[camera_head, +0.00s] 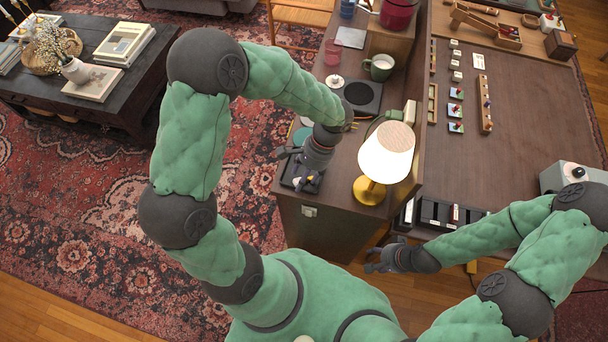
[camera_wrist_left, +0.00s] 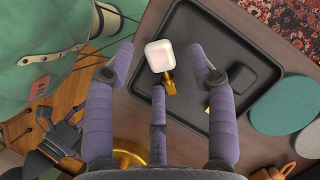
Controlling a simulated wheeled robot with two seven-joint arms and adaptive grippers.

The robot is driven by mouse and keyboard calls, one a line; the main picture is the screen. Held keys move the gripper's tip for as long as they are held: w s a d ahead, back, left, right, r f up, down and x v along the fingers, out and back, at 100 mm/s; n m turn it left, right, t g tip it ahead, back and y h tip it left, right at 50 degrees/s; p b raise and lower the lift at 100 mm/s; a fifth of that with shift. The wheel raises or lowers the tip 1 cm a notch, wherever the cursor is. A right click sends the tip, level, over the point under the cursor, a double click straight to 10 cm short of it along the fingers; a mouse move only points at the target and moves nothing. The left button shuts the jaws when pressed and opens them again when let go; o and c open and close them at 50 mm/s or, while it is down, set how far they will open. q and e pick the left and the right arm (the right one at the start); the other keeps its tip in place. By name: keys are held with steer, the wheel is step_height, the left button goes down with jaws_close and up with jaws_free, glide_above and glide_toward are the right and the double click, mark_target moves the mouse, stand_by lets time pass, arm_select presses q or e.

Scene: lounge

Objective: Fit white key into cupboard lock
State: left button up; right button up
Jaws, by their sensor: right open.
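The white key, with a square white head (camera_wrist_left: 160,55) and a gold shaft (camera_wrist_left: 170,84), shows in the left wrist view at the black tray (camera_wrist_left: 185,15). My left gripper (camera_wrist_left: 163,62) is open above the tray, its fingers apart on either side of the key's head and not visibly touching it. In the head view my left gripper (camera_head: 298,160) is over the tray on the cupboard top and hides much of it. The cupboard lock (camera_head: 309,211) is a small pale plate on the cupboard's front. My right gripper (camera_head: 378,262) is open and empty, low beside the cupboard.
A lit lamp (camera_head: 386,155) with a gold base stands right of the tray. A black square plate (camera_head: 362,95) and a mug (camera_head: 380,68) stand behind. Another gold piece (camera_wrist_left: 207,108) lies in the tray, partly hidden.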

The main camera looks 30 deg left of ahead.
arm_select(q)
steer(key=p+v, duration=0.3)
steer(key=v, duration=0.9)
stand_by(0.5)
